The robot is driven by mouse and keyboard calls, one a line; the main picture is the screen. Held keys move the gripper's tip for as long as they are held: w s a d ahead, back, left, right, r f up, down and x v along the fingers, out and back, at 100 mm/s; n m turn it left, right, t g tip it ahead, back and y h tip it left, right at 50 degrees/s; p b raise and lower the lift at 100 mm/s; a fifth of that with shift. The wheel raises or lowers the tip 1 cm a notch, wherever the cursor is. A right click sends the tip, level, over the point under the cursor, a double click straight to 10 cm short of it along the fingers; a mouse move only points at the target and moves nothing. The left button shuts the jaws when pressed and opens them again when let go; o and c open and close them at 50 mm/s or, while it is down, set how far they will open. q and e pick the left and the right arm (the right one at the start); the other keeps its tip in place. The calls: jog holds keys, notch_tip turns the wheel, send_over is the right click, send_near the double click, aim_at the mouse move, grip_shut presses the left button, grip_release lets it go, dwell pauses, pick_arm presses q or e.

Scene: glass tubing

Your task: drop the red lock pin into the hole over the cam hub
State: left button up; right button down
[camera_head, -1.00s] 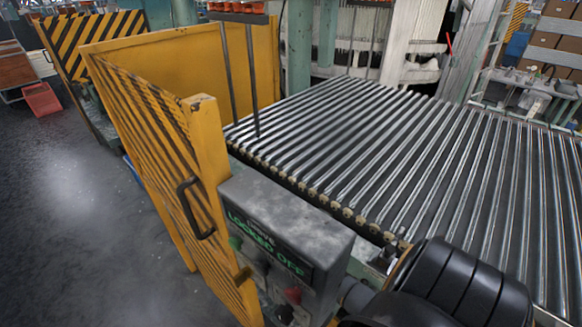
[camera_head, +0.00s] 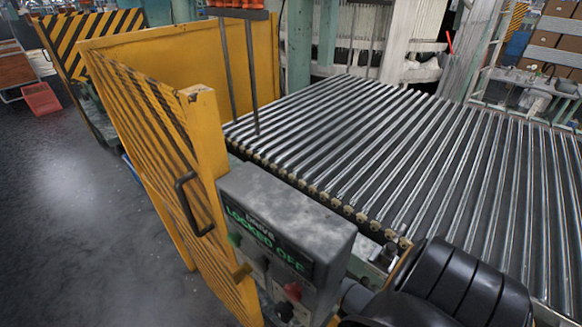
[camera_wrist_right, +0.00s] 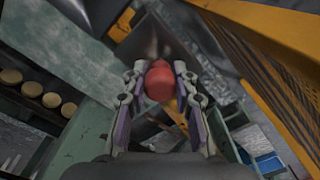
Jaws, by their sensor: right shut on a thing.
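In the right wrist view my right gripper (camera_wrist_right: 160,84) is shut on a red rounded thing, which looks like the head of the red lock pin (camera_wrist_right: 159,85). The pin's shank is hidden behind the head, so its tilt and depth do not show. A grey metal plate (camera_wrist_right: 158,38) lies beyond the fingertips. I cannot make out the hole or the cam hub in either view. In the head view only black parts of my right arm show at the lower right; its fingers are hidden. My left gripper is not in view.
A grey control box (camera_head: 285,213) with a "LOCKED OFF" display and a red knob (camera_head: 292,291) stands beside the roller bed (camera_head: 400,165). Yellow guard panels (camera_head: 150,140) stand at its left. Open floor (camera_head: 75,215) lies farther left.

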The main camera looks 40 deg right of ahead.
jog(key=shift+f+b, duration=0.3)
jog(key=shift+f, duration=0.25)
jog(key=c, duration=1)
grip_release()
notch_tip(320, 180, up, 12)
jog(key=shift+s+f, duration=0.1)
